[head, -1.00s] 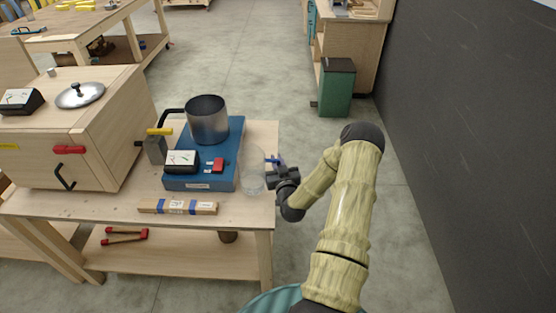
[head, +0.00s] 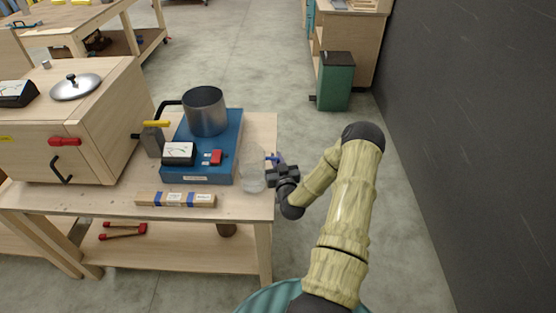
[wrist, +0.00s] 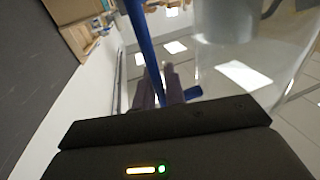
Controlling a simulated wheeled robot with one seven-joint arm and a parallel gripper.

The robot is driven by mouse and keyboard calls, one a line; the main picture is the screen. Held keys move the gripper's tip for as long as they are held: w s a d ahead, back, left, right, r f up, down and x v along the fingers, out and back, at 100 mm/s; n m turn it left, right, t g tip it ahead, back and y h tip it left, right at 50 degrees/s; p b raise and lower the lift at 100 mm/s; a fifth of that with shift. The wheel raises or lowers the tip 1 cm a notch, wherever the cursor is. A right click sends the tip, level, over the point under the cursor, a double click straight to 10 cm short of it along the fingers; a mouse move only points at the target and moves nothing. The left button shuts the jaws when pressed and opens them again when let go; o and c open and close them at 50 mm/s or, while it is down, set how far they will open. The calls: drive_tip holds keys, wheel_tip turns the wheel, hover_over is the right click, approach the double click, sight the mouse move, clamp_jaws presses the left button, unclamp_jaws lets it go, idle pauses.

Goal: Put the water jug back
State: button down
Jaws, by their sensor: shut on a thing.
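The water jug (head: 252,172) is clear and upright at the right edge of the wooden table, beside the blue hot-plate base. Its blue handle faces right, and my gripper (head: 275,171) is shut on it from the right. In the wrist view the blue handle (wrist: 146,50) runs between my gripper's fingers (wrist: 160,97), with the clear jug wall (wrist: 255,70) close on the right. I cannot tell whether the jug's bottom touches the table.
A blue hot plate (head: 201,177) with a steel pot (head: 204,112) stands left of the jug. A wooden bar with blue bands (head: 175,199) lies at the table's front edge. A wooden box (head: 65,115) fills the table's left. A green bin (head: 336,82) stands on the floor behind; a dark wall is right.

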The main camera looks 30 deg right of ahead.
drive_tip(key=shift+f+b, duration=0.4)
drive_tip(key=c, duration=1.4)
unclamp_jaws()
drive_tip(key=shift+s, duration=0.2)
drive_tip(key=b+v, duration=0.2)
drive_tip(key=v, duration=1.5)
